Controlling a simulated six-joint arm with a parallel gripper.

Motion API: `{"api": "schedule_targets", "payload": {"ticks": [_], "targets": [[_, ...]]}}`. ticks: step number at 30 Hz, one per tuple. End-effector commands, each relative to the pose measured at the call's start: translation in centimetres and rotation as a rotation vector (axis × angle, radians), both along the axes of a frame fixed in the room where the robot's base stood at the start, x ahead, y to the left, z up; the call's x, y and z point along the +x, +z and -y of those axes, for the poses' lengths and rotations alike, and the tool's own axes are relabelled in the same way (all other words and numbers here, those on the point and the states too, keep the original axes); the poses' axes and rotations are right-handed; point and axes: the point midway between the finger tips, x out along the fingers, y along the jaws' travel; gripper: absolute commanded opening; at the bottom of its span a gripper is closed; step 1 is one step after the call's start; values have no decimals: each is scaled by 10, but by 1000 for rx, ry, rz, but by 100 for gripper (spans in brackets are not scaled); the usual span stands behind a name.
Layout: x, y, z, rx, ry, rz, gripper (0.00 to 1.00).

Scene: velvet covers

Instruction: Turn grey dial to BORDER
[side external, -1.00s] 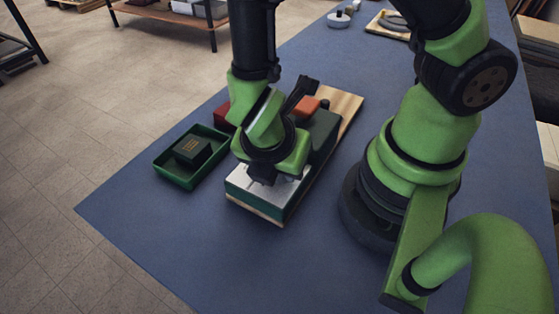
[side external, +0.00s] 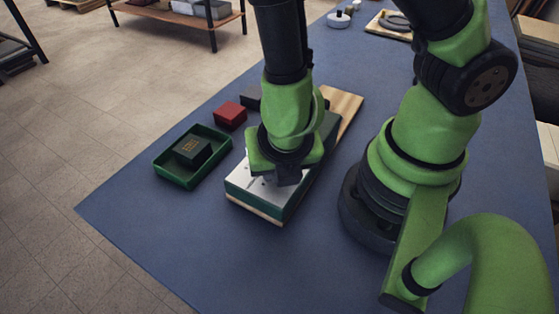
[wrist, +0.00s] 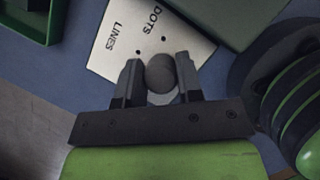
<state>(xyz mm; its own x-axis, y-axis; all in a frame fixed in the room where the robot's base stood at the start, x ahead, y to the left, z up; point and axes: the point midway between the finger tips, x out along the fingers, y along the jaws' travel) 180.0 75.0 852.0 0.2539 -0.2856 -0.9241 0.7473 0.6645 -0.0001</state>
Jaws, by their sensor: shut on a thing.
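The grey dial (wrist: 161,73) sits between my gripper's two fingers in the wrist view, on a pale metal plate (wrist: 108,60). The plate carries the words LINES and DOTS, with small dark dots beside them. The word BORDER does not show. My gripper (wrist: 160,80) is shut on the dial. In the side view my gripper (side external: 285,178) points down over the plate (side external: 244,178) on top of a green box (side external: 284,209), and it hides the dial there.
A green tray (side external: 163,170) holding a dark green block (side external: 191,151) stands left of the box. A red block (side external: 230,115) and a dark block (side external: 251,96) lie behind. The box rests on a wooden board (side external: 346,103). Blue table at front left is clear.

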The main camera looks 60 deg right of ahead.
Motion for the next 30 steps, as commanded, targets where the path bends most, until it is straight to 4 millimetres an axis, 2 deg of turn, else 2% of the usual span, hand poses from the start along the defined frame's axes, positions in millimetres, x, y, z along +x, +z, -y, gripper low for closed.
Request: {"api": "schedule_targets", "payload": {"ticks": [11, 12, 15, 25, 30], "targets": [[0, 0, 1, -1, 2, 3, 10], [0, 0, 1, -1, 2, 3, 36], [0, 0, 1, -2, 1, 2, 59], [0, 1, 0, -1, 3, 2, 59], [0, 8, -2, -3, 3, 7, 59]]}}
